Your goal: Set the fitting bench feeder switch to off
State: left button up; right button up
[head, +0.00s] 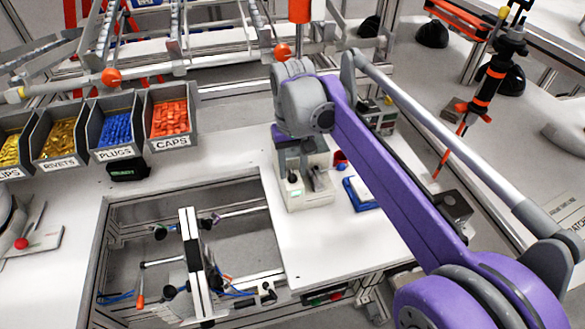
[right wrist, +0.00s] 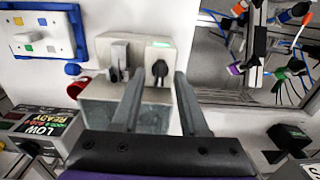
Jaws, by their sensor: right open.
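A pale control box (head: 309,192) stands on the white bench right of the frame opening. In the right wrist view the box (right wrist: 112,95) carries a black rotary knob (right wrist: 160,70) with a lit green indicator (right wrist: 160,45) above it, and a grey lever-like part (right wrist: 118,58) beside it. I take the knob for the feeder switch; no label is readable. My right gripper (right wrist: 159,74) is open and empty, its fingertips on either side of the knob. Contact cannot be told. In the head view the right wrist hides the box's back. My left gripper is not in view.
Bins of clips, rivets, plugs (head: 115,128) and caps (head: 170,118) stand at the back left. A device marked "LOW READY" (right wrist: 45,128) is at the wrist view's left. The bench front is clear.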

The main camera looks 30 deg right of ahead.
jog(key=shift+f, duration=0.25)
grip_shut()
